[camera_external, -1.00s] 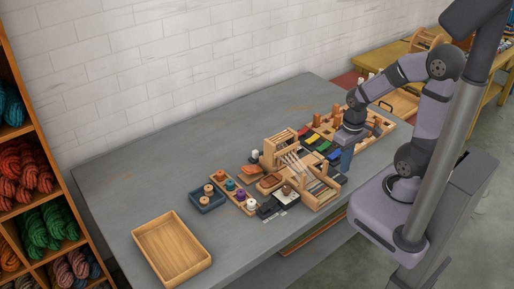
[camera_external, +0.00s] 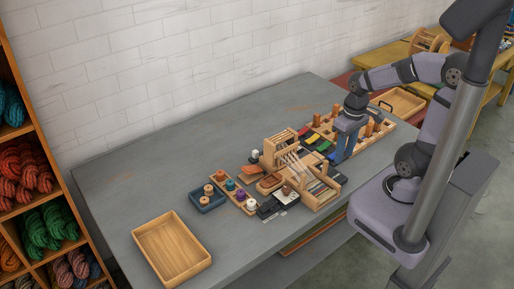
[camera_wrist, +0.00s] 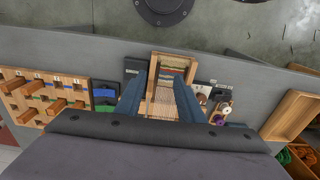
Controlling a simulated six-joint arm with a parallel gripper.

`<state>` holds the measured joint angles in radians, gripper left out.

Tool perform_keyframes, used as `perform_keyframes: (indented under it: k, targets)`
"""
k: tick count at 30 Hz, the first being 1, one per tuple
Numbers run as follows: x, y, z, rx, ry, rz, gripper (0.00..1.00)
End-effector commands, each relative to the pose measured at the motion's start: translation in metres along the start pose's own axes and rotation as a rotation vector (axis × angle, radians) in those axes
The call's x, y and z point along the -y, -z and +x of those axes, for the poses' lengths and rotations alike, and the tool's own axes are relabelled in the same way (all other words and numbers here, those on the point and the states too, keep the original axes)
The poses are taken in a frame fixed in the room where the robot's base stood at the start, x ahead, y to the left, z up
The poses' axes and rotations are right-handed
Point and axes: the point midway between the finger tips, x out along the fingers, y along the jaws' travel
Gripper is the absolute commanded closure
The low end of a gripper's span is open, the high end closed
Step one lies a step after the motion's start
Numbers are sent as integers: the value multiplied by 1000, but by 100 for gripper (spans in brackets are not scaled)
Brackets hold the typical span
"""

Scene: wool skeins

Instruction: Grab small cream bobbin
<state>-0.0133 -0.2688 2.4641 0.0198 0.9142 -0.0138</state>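Two pale bobbins could be the small cream bobbin, and I cannot tell which is it. One pale bobbin (camera_external: 251,204) stands at the near end of a wooden bobbin strip (camera_external: 228,191), beside a purple bobbin (camera_external: 240,195) and a teal one. Another whitish bobbin (camera_external: 254,155) stands behind the small loom (camera_external: 318,193). My gripper (camera_external: 342,158) is right of the loom, well away from both. In the wrist view my gripper (camera_wrist: 163,78) has its blue fingers apart, with the loom seen between them. A pale bobbin (camera_wrist: 227,108) shows right of the fingers.
A blue tray (camera_external: 208,203) with bobbins lies left of the strip. An empty wooden tray (camera_external: 150,236) is at the table's left front. A wooden peg rack (camera_external: 377,134) stands at the right, with coloured cards (camera_external: 314,139) near it. The table's back left is clear.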

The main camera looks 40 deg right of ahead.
Motion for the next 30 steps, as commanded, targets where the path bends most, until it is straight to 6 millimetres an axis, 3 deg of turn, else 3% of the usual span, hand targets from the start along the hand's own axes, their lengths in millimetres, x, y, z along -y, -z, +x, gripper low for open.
perform_keyframes:
  k: [3, 8, 11, 18, 21, 26, 30]
  targets:
    - [28, 27, 10, -86, 57, -49, 65]
    - [72, 68, 12, -233, 143, -110, 65]
    - [108, 98, 9, -353, 207, -149, 65]
    - [222, 174, -22, -741, 379, -197, 65]
    - [260, 195, -40, -898, 419, -169, 65]
    - [300, 207, -59, -1096, 417, -73, 65]
    - [316, 197, -58, -1200, 343, 37, 65]
